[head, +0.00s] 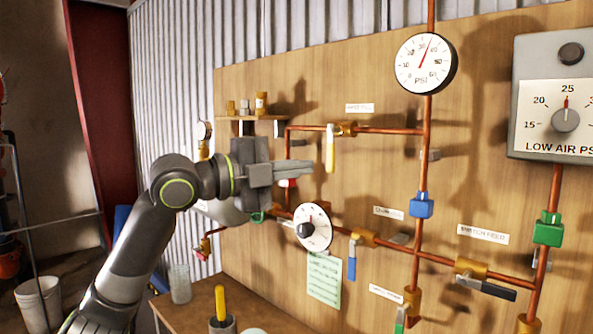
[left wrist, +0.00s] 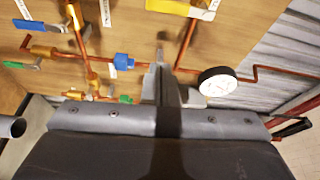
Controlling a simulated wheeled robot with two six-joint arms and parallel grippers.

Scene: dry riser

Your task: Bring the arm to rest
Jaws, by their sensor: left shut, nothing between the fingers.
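My left arm (head: 130,255) reaches up from the bottom left in the head view. Its gripper (head: 306,169) points to the right in front of the wooden pipe board (head: 380,190), with its fingers together and nothing held. In the left wrist view the closed fingers (left wrist: 160,68) point toward the board, with the copper pipes beyond them. I cannot tell the exact gap between fingertips and pipes. My right gripper shows in neither view.
The board carries a round PSI gauge (head: 426,63), a yellow-handled valve (head: 330,148), a white dial (head: 312,228) and a low-air box (head: 555,95). A small shelf (head: 240,117) holds little items. Below stands a bench (head: 190,310) with a yellow-handled tool (head: 220,303) and a glass (head: 180,284).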

